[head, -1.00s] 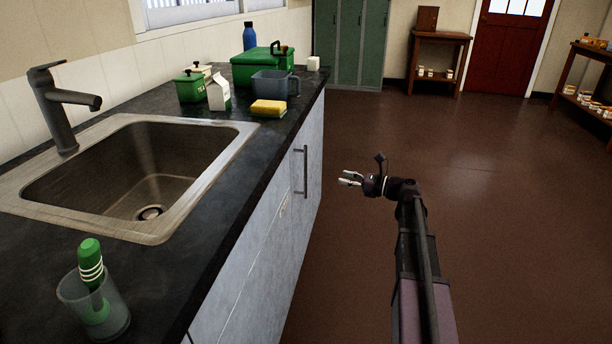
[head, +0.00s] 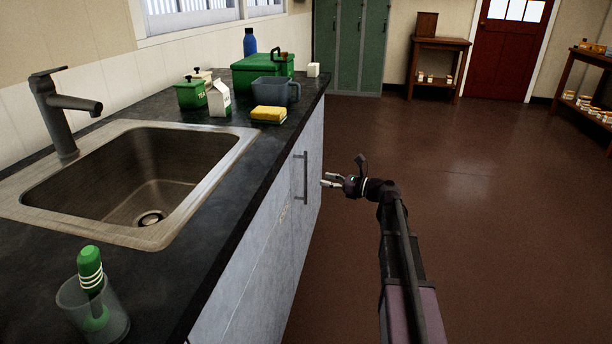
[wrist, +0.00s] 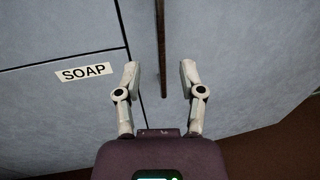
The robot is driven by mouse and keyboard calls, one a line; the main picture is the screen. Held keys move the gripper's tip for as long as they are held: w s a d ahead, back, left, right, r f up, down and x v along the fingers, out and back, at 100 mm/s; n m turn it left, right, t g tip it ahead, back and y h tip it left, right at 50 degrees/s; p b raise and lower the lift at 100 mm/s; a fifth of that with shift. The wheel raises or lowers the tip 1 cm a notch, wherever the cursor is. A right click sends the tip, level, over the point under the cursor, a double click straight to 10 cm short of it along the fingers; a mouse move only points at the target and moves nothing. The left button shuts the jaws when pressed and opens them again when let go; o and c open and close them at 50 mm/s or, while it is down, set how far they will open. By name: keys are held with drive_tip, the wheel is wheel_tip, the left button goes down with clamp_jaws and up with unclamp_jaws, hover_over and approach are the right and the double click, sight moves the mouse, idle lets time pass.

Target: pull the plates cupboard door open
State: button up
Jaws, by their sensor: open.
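The plates cupboard door (head: 307,200) is a pale blue-grey front under the counter and looks shut. Its dark vertical bar handle (head: 305,176) stands on the door's face in the head view. My gripper (head: 327,180) is open, a short way to the right of the handle. In the wrist view the handle (wrist: 161,50) runs down between the two spread fingers of my gripper (wrist: 159,80), with space on both sides. The fingers do not touch it. No label for plates is readable; a SOAP label (wrist: 86,73) is on the neighbouring front to the left.
The dark counter (head: 225,235) runs along the left above the cupboards, with a sink (head: 150,185). The brown floor (head: 480,220) to the right is clear.

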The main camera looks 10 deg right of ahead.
sight(306, 175)
drive_tip(key=shift+x, duration=3.95)
clamp_jaws()
drive_tip(key=shift+s+d, duration=0.1)
